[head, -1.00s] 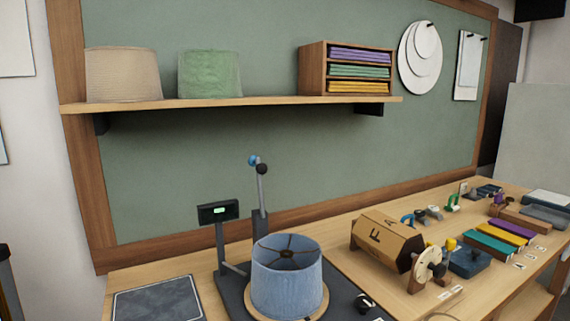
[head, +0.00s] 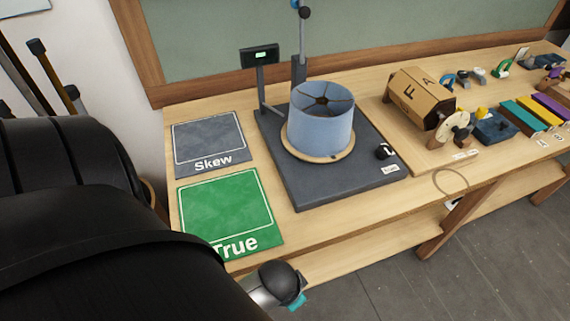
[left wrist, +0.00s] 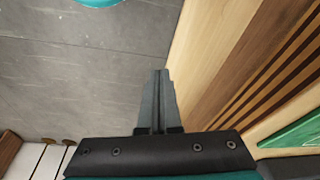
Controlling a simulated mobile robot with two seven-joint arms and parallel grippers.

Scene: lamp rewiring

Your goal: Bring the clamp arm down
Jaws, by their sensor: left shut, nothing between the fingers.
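The clamp arm (head: 302,38) is a thin grey rod standing upright behind the lampshade. It carries a black ball and a blue knob near its top, which the upper edge of the head view cuts off. The blue lampshade (head: 318,133) sits on a round wooden disc on the dark base plate (head: 300,188). My left arm fills the lower left of the head view, in front of the table. My left gripper (left wrist: 160,78) shows in the left wrist view, shut and empty, over the floor beside the table edge, well away from the clamp arm. My right gripper is out of view.
A small display (head: 260,54) stands on a post left of the clamp arm. A grey "Skew" mat (head: 208,135) and a green "True" mat (head: 225,210) lie to the left. A wooden drum (head: 422,97) and coloured blocks stand to the right.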

